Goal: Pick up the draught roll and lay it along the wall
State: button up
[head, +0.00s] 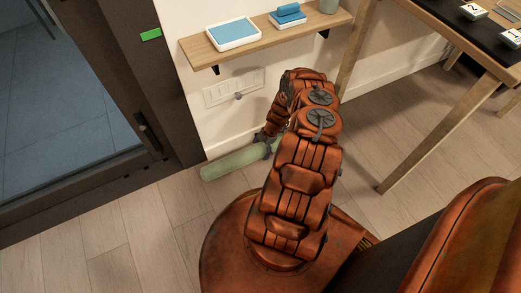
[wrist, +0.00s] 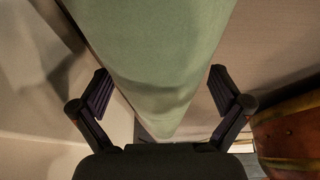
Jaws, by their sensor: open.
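The draught roll (head: 236,161) is a pale green cylinder. In the head view it lies on the floor along the foot of the white wall (head: 222,127), with its right part hidden behind my arm. In the wrist view the green roll (wrist: 155,55) runs between the two fingers of my gripper (wrist: 162,95). The fingers are spread, with a gap visible on each side of the roll. My gripper (head: 267,138) is at the roll in the head view, mostly hidden by the arm.
A wooden shelf (head: 262,48) with blue-topped trays is on the wall above. A dark-framed glass door (head: 70,120) stands at left, and a wooden table (head: 440,35) at upper right. The plank floor (head: 120,232) at lower left is clear.

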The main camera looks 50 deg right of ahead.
jog(key=v, duration=1.1)
jog(key=shift+s+d+r, duration=0.1)
jog(key=shift+d+r, duration=0.05)
jog(key=shift+r, duration=0.1)
